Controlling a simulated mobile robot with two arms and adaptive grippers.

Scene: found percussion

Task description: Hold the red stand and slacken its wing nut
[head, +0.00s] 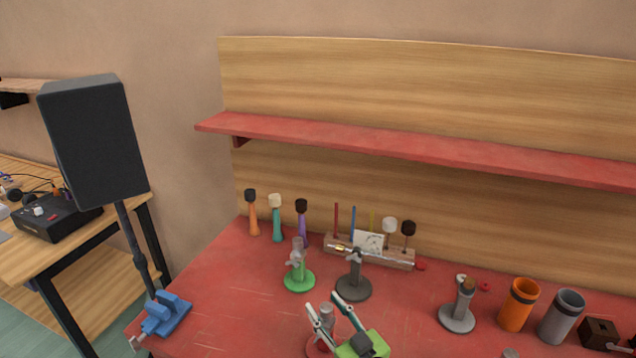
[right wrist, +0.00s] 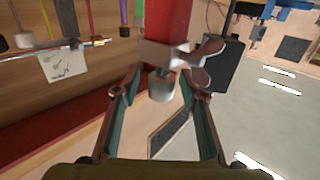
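The red stand (head: 326,312) is at the bottom of the head view, a grey post over a red base largely hidden by my right gripper. In the right wrist view, its red part (right wrist: 168,20) meets a metal collar with a two-lobed wing nut (right wrist: 207,62), and a grey cylindrical end (right wrist: 162,88) points towards me. My right gripper (head: 323,303) is open, with a finger on either side of the post. In the right wrist view its fingers (right wrist: 157,78) stand apart around the grey end; contact is not clear. My left gripper is not in view.
A green stand (head: 299,281) and a dark grey stand (head: 354,289) stand close behind. A grey stand (head: 457,318), orange cup (head: 518,306) and grey cup (head: 561,318) are to the right. A blue vise (head: 167,317) is at the left edge. A red shelf (head: 420,148) overhangs the back.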

